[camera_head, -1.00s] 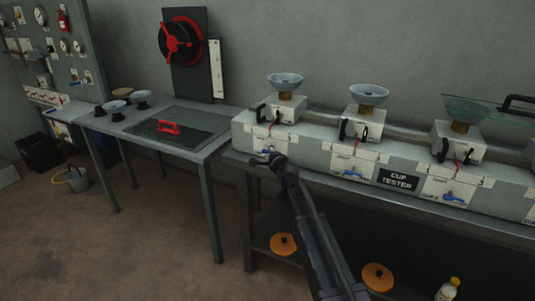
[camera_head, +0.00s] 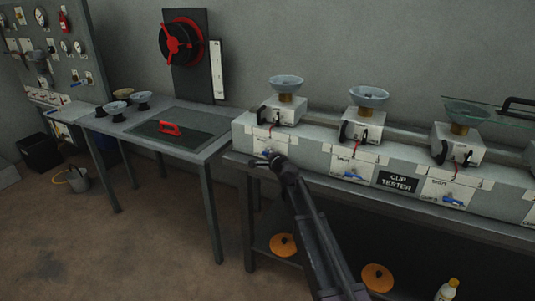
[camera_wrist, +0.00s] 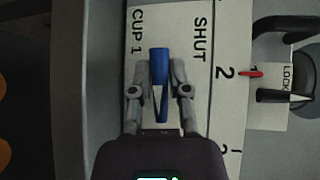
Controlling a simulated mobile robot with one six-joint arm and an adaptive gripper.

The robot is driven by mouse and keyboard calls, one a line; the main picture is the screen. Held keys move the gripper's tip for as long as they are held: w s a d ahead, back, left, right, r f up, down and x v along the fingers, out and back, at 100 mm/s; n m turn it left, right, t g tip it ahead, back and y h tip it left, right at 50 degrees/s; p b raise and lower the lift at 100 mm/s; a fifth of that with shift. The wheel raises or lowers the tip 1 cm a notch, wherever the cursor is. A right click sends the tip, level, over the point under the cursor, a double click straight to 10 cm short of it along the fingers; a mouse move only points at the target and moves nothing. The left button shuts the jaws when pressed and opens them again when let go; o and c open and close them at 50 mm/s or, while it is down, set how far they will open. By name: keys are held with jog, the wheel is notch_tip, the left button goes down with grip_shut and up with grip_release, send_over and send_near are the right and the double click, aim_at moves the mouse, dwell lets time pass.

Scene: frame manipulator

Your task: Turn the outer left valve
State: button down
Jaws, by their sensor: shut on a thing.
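The outer left valve has a blue handle (camera_wrist: 159,62) on a white plate (camera_wrist: 200,110) marked "CUP 1" and "SHUT". My gripper (camera_wrist: 161,72) has its two fingers on either side of this handle and is shut on it. The handle runs lengthwise between the fingers in the wrist view. In the head view my gripper (camera_head: 266,160) is at the front of the leftmost station of the cup tester (camera_head: 312,158), and it mostly hides the handle there.
Other blue valves (camera_head: 354,176) and (camera_head: 453,200) sit along the tester's front. Bowls (camera_head: 286,83) stand on the stations above. A lower table (camera_head: 215,148) with a red-handled plate stands to the left. A shelf with orange discs (camera_head: 377,277) is below the tester.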

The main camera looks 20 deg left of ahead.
jog(key=shift+r+n+g+h+p, duration=0.15)
jog(key=shift+n+g+h+p, duration=0.5)
jog(key=shift+h+p, duration=0.6)
jog(key=shift+n+h+p, duration=0.25)
jog(key=shift+n+p, duration=0.2)
jog(key=shift+p, duration=0.6)
jog(key=n+g+h+p, duration=0.1)
jog(key=n+h+p, duration=0.1)
jog(key=h+p, duration=0.1)
jog(key=shift+p, duration=0.3)
jog(key=n+g+h+p, duration=0.1)
jog(key=n+h, duration=0.1)
jog(key=h, duration=0.2)
jog(key=shift+w, duration=0.1)
jog(key=shift+n+h, duration=0.7)
jog(key=shift+h, duration=0.7)
jog(key=c, duration=0.6)
grip_release()
